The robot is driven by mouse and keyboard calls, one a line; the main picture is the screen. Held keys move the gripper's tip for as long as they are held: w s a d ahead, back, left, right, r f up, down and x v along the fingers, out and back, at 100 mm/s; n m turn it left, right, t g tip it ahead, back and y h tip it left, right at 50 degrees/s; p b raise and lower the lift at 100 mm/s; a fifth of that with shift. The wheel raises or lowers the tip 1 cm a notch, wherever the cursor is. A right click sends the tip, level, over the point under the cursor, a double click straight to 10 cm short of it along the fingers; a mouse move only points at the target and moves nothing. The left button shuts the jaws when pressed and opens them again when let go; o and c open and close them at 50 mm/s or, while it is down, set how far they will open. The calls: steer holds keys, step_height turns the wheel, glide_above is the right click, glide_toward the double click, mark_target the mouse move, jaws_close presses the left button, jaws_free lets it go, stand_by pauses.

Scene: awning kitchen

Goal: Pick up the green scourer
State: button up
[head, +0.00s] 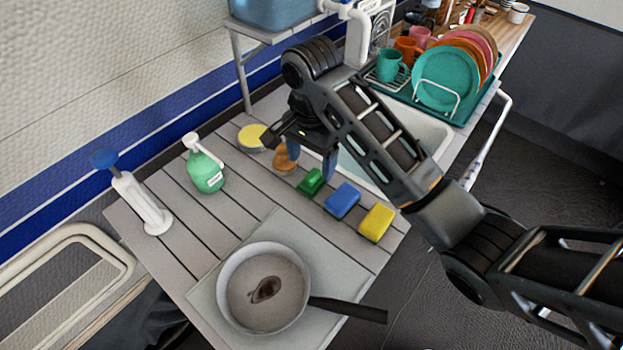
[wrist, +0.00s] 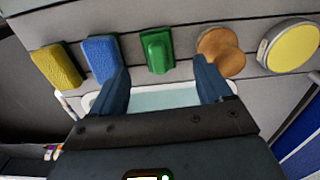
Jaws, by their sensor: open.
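The green scourer (head: 311,182) lies on the slatted counter by the sink edge, between a blue sponge and a round brown item. In the wrist view the green scourer (wrist: 157,50) is at top centre, beyond and between my two fingertips. My gripper (head: 309,162) is open and empty, just behind the scourer and near the brown item in the head view. In the wrist view my gripper (wrist: 162,76) has its blue fingers spread wide, with no contact on the scourer visible.
A blue sponge (head: 342,200) and yellow sponge (head: 376,222) lie to the right; a brown round item (head: 285,158) and yellow-topped tin (head: 252,137) to the left. A green bottle (head: 205,170), a pan (head: 263,290), the sink (head: 428,132) and a dish rack (head: 457,112) are around.

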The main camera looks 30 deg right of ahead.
mark_target(313, 174)
steer(key=shift+d+f+b, duration=0.15)
steer(key=shift+f+b, duration=1.5)
steer(key=shift+f, duration=0.4)
steer(key=shift+f+p, duration=0.4)
steer(key=shift+f, duration=0.35)
steer(key=shift+c, duration=0.2)
steer(key=c, duration=1.1)
